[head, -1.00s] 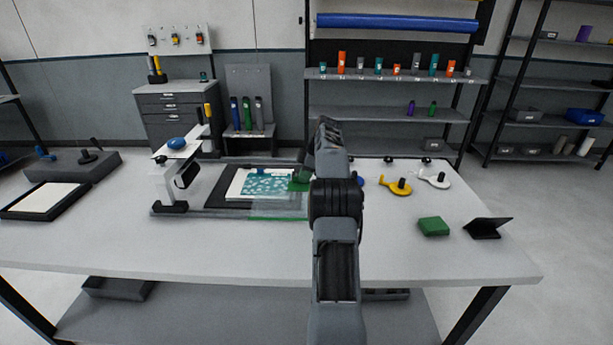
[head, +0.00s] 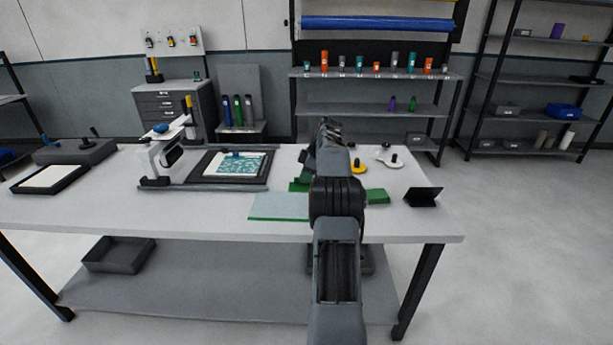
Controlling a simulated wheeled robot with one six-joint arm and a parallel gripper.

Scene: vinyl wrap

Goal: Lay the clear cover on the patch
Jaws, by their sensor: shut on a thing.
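The patch (head: 248,165), teal with a white pattern, lies on a white sheet on a dark board (head: 196,172) at the middle of the table. The clear cover (head: 279,206) is a see-through sheet with a green front edge, to the right and nearer than the patch, apart from it in the picture. My gripper (head: 305,172) is at the cover's right end, by a green tab (head: 299,185), and is shut on the cover. My arm hides the fingertips and part of the cover. I cannot tell the cover's height above the table.
A grey frame with a white arm and blue knob (head: 160,128) stands left of the patch. To the right are a green block (head: 377,196), a black stand (head: 423,196), and yellow (head: 359,168) and white (head: 390,161) round tools. The front left tabletop is clear.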

